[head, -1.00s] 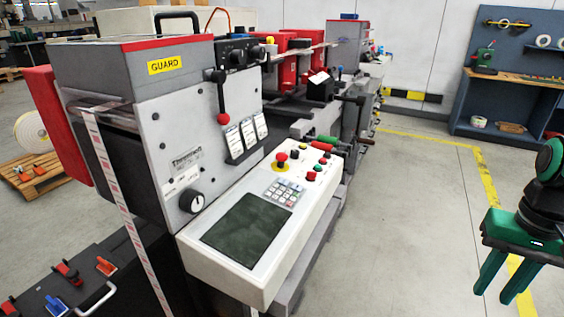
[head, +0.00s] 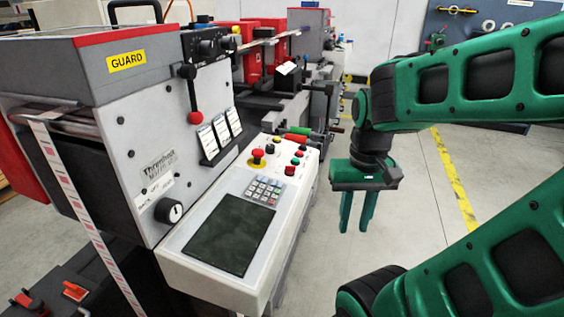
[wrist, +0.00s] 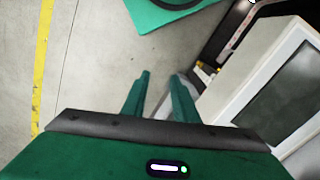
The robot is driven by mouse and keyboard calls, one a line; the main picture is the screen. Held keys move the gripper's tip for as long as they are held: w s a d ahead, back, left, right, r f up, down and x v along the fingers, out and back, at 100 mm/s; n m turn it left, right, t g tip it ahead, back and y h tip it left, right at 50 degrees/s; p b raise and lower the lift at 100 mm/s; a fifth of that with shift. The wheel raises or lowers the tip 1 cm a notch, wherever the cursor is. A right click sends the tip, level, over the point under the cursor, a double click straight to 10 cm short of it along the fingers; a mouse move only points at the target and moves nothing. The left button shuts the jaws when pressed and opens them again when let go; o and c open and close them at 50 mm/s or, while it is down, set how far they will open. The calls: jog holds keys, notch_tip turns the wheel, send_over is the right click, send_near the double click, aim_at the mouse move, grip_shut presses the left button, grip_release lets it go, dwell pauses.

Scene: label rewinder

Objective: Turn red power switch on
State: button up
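The machine's slanted white control panel (head: 180,262) is left of centre in the head view. A small red block-like switch (head: 290,171) sits at its right edge, and its on or off position is too small to tell. A red mushroom button (head: 257,154) on a yellow base and several small red, green and black buttons are near it. My gripper (head: 356,228) hangs to the right of the panel, apart from it, fingers pointing down. The fingers are apart and empty. In the wrist view my gripper (wrist: 160,75) shows bare floor between the fingers; the switch is not visible there.
A dark screen (head: 228,234), a keypad (head: 264,190) and a black knob (head: 168,210) are on the machine. A red-knobbed lever (head: 195,117) hangs above the panel. Green and red handles (head: 297,137) stick out behind it.

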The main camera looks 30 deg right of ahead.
notch_tip(320, 180, up, 10)
jog(key=n, duration=1.9)
send_over(290, 169)
jog(key=shift+t+h, duration=0.3)
jog(key=shift+t, duration=0.2)
jog(key=f, duration=1)
jog(key=shift+w, duration=0.35)
